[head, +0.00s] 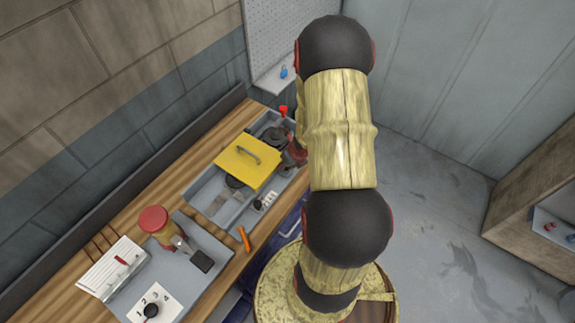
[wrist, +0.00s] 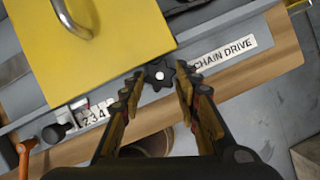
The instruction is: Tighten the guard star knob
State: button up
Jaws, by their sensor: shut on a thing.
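The star knob (wrist: 159,75) is black with a pale centre. In the wrist view it sits at the front edge of the grey unit, just below the yellow guard (wrist: 95,45) and beside the CHAIN DRIVE label. My gripper (wrist: 157,82) has one finger on each side of the knob and is shut on it. In the head view the yellow guard (head: 247,161) with its grey handle lies over the grey unit. My arm hides the gripper and the knob there.
A wall runs behind the bench. Floor (head: 440,200) to the right is clear.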

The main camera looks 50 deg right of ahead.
jog(key=o, duration=1.1)
jog(key=shift+o, duration=0.2)
jog(key=v, duration=1.2)
